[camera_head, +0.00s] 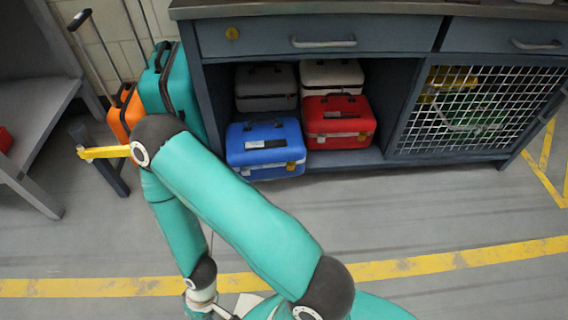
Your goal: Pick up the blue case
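The blue case (262,157) lies on the floor of the open bay under the workbench, at the front left. It has a dark handle on top, a white label and a yellowish latch. No gripper touches it. One teal arm of mine crosses the lower left of the view, bending at an elbow left of the blue case and hanging down to a wrist near the bottom edge. Its gripper fingers do not show. The other arm's gripper does not show either.
A red case (338,124) sits right of the blue case, with a grey case (266,88) and a white case (331,75) behind. Drawers (320,36) lie above the bay; a mesh door (464,110) closes the right bay. Teal (172,84) and orange (124,112) suitcases stand left. Floor in front is clear.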

